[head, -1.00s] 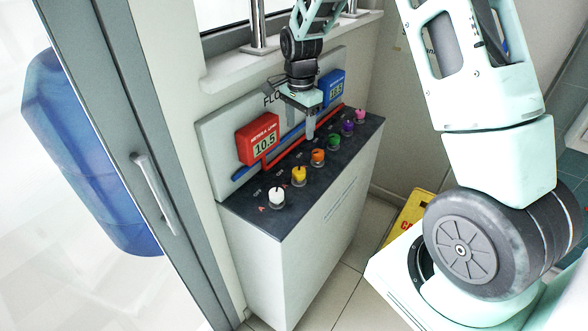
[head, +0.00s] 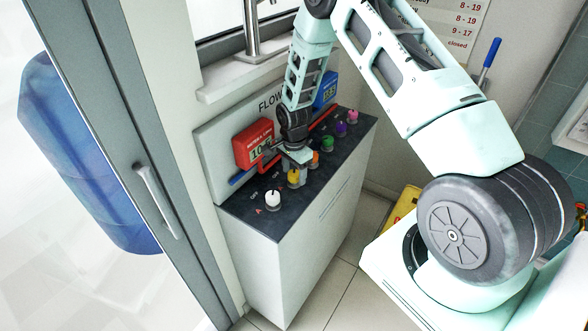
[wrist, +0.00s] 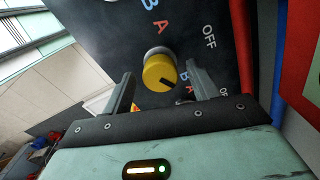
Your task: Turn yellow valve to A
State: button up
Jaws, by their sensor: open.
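The yellow valve (head: 293,177) is a round knob on the dark top of the cabinet, between the white valve (head: 273,199) and the orange valve (head: 313,160). In the wrist view the yellow valve (wrist: 159,71) has a dark pointer mark at its lower right, on the side of a blue B (wrist: 187,90). A red A and the word OFF are also printed on the panel. My gripper (wrist: 158,92) is open, with a finger on either side of the knob in the picture. I cannot tell whether the fingers touch it. In the head view my gripper (head: 297,163) is directly over the yellow valve.
Green (head: 327,145), purple (head: 340,130) and pink (head: 352,116) valves continue the row. Behind stand a red meter (head: 253,142) and a blue meter (head: 327,88), with red and blue pipes. A door frame (head: 130,150) is to the left.

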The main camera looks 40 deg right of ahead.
jog(key=c, duration=1)
